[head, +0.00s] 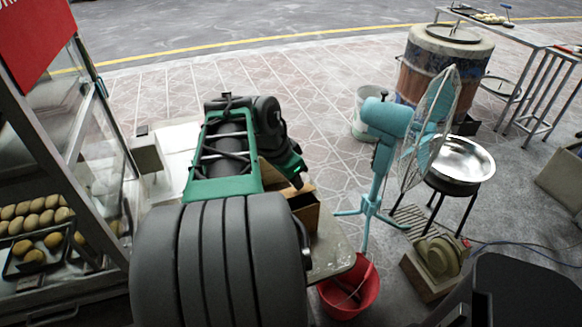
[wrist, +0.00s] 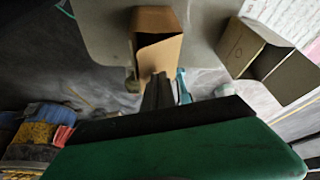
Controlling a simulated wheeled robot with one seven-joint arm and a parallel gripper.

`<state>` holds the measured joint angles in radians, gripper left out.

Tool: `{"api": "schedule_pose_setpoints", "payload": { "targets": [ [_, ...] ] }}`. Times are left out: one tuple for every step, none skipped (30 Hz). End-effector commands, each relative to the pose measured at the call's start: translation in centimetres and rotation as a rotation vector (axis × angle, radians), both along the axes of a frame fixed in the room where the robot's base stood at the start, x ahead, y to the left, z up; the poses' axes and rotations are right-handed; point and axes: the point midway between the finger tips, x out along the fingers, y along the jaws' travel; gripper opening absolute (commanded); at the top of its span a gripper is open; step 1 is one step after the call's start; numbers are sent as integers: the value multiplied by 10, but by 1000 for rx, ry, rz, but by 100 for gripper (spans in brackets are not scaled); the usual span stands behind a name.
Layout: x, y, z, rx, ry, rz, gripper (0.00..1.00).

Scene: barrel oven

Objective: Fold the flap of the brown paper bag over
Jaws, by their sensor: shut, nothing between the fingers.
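The brown paper bag (head: 306,212) stands on the table just right of my arm in the head view, partly hidden by it. Its dark inside shows. In the wrist view the bag (wrist: 160,52) is at the top middle, with a lighter brown panel towards my gripper. My gripper (wrist: 158,78) shows there as two dark fingers close together, shut and empty. Their tips overlap the bag's lower edge in the picture; I cannot tell whether they touch it. In the head view my arm hides the fingers.
The grey table (head: 333,245) has a bare corner right of my arm. A pale box (head: 147,153) stands at its left, beside a glass case of buns (head: 35,215). A teal fan (head: 395,120) and a red bucket (head: 350,290) stand to the right.

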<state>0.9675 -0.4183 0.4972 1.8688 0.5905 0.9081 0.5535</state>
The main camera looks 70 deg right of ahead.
Motion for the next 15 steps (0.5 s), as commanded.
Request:
{"api": "schedule_pose_setpoints", "payload": {
  "targets": [
    [-2, 2, -3, 0, 0, -1, 0],
    [-3, 2, -3, 0, 0, -1, 0],
    [-4, 4, -4, 0, 0, -1, 0],
    [-5, 4, -5, 0, 0, -1, 0],
    [-6, 5, -6, 0, 0, -1, 0],
    [-8, 7, -6, 0, -1, -2, 0],
    [-9, 8, -7, 0, -1, -2, 0],
    [-9, 8, -8, 0, -1, -2, 0],
    [-10, 9, -8, 0, 0, -1, 0],
    [-11, 9, -8, 0, 0, -1, 0],
    [-11, 10, -8, 0, 0, -1, 0],
    [-11, 10, -8, 0, 0, -1, 0],
    [-11, 10, -7, 0, 0, -1, 0],
    [-11, 10, -7, 0, 0, -1, 0],
    [-11, 10, -7, 0, 0, -1, 0]
  ]
}}
